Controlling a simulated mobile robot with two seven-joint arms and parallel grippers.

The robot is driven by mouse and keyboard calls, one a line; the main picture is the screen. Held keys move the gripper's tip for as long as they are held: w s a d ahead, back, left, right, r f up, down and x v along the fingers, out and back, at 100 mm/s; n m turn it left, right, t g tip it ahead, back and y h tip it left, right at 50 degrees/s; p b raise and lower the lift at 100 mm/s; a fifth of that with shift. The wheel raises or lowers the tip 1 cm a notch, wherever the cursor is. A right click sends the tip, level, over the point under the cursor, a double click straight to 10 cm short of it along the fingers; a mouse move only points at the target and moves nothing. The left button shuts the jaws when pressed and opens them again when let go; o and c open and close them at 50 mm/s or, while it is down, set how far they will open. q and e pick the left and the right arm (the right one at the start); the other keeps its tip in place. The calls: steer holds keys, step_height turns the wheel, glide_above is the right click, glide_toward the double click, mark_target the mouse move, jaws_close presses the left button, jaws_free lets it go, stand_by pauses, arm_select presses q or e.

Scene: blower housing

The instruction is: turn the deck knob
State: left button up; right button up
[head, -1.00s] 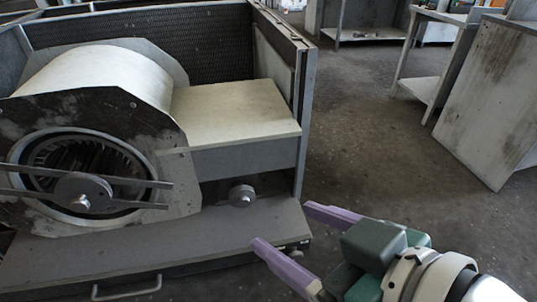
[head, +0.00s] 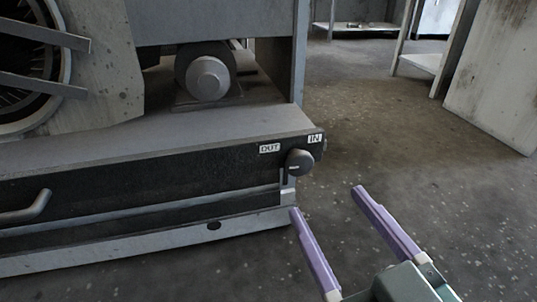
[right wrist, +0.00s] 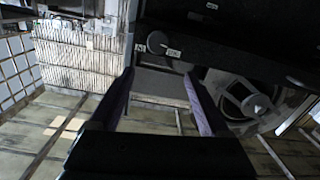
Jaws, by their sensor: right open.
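The deck knob (head: 299,162) is a dark round knob at the right end of the housing's black front face, below an "IN" label (head: 315,139) and right of an "OUT" label (head: 270,148). A small light mark shows on its face. My right gripper (head: 326,201), with purple fingers, is open and empty, below and right of the knob and apart from it. In the right wrist view the knob (right wrist: 156,41) shows ahead of the spread fingertips (right wrist: 159,73), touched by neither. My left gripper is not in view.
The blower housing's deck (head: 180,135) carries a motor (head: 207,76) and the blower wheel (head: 28,62) at left. A drawer-style handle (head: 25,207) sticks out of the front. The floor (head: 400,140) to the right is clear up to the shelves (head: 415,62).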

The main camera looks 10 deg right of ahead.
mark_target(302, 164)
steer(key=w+b, duration=0.1)
steer(key=w, duration=0.2)
steer(key=w+f+b, duration=0.1)
steer(key=w+b, duration=0.1)
steer(key=w, duration=0.1)
steer(key=w+b, duration=0.2)
steer(key=w, duration=0.2)
steer(key=shift+f, duration=0.3)
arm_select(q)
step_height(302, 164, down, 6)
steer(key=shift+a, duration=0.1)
arm_select(e)
steer(key=shift+d, duration=0.1)
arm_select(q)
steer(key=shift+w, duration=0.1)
arm_select(e)
jaws_close()
